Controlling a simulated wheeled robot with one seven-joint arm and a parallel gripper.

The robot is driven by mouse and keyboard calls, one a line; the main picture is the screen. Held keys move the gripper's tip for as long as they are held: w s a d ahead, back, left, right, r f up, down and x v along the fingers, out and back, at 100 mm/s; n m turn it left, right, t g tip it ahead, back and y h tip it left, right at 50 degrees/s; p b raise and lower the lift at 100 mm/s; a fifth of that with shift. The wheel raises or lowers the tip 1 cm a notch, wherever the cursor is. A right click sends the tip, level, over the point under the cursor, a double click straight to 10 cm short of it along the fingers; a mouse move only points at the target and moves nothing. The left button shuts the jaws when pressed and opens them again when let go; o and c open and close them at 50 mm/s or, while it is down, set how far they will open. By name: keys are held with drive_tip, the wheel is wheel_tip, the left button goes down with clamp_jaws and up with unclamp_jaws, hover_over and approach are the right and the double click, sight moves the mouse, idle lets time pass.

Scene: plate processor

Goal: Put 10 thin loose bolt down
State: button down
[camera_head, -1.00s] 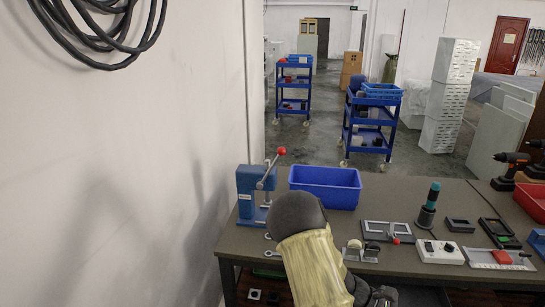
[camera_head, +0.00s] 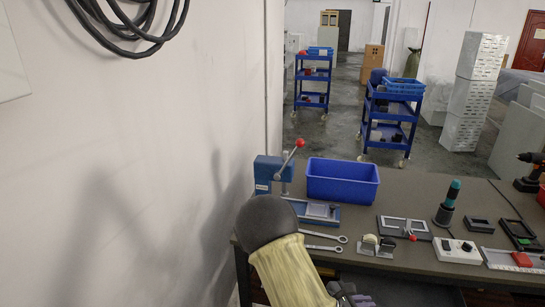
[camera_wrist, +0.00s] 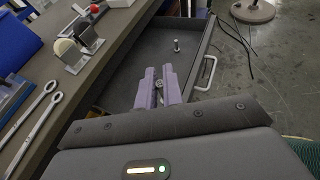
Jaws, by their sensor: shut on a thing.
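My gripper (camera_wrist: 159,88) has purple fingers and is shut on a small metal bolt (camera_wrist: 159,84), whose head shows between the fingertips. It is over the open grey drawer (camera_wrist: 140,95) under the table. Another metal bolt (camera_wrist: 177,46) stands upright on the drawer floor, beyond the fingertips. In the head view my gripper (camera_head: 350,296) is partly cut off at the bottom edge, and my arm hides part of the table front. I cannot tell whether the held bolt touches the drawer floor.
The drawer's handle (camera_wrist: 208,73) is on its right side in the wrist view. A white wall is close on the left.

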drive_tip(key=w+a+f+n+t+y, duration=0.25)
drive_tip(key=a+n+t, duration=0.25)
drive_tip(key=a, duration=0.5)
wheel_tip(320, 180, down, 10)
drive_tip(key=b, duration=1)
drive_tip(key=shift+s+f, duration=0.15)
drive_tip(key=shift+d, duration=0.1)
